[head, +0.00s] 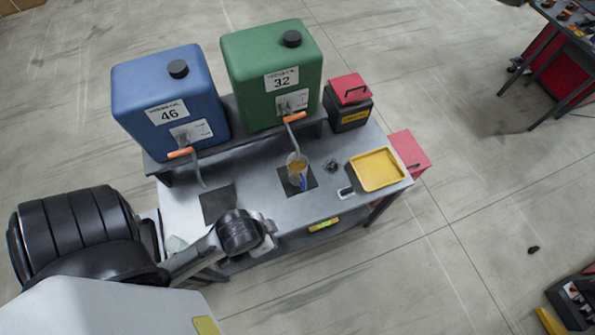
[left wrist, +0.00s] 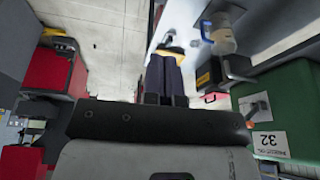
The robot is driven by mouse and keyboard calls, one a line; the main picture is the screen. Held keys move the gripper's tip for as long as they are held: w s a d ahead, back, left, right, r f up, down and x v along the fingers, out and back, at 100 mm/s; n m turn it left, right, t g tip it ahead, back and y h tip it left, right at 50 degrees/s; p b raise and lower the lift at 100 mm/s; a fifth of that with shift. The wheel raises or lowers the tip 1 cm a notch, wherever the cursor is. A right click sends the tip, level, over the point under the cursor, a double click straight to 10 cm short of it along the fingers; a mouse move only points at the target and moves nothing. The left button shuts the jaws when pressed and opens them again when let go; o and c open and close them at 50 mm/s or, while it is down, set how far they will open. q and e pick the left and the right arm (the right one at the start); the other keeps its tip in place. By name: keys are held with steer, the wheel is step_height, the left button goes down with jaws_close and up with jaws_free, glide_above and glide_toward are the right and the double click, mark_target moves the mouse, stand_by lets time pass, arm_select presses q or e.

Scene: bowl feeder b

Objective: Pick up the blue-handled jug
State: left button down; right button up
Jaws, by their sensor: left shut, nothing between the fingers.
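The blue-handled jug (head: 297,168) is a small clear jug with something amber inside. It stands upright on the dark right-hand pad of the grey bench, below the green tank's tap, and its blue handle faces the front. In the left wrist view the jug (left wrist: 221,40) is right of the fingers, with its handle turned toward them. My left gripper (left wrist: 165,62) is shut and empty, apart from the jug. In the head view my left wrist is over the bench's front edge, left of and in front of the jug; the fingertips are hard to make out there.
A blue tank (head: 160,85) and a green tank (head: 262,60) with orange-handled taps stand behind the bench top (head: 255,190). A yellow tray (head: 377,170) is at the right end, with a red-lidded box (head: 349,100) behind it. The left pad (head: 219,203) is bare.

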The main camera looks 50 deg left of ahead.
arm_select(q)
steer(key=c, duration=1.8)
jaws_free()
steer(key=shift+c, duration=0.2)
steer(key=o, duration=1.8)
steer(key=shift+o, duration=0.2)
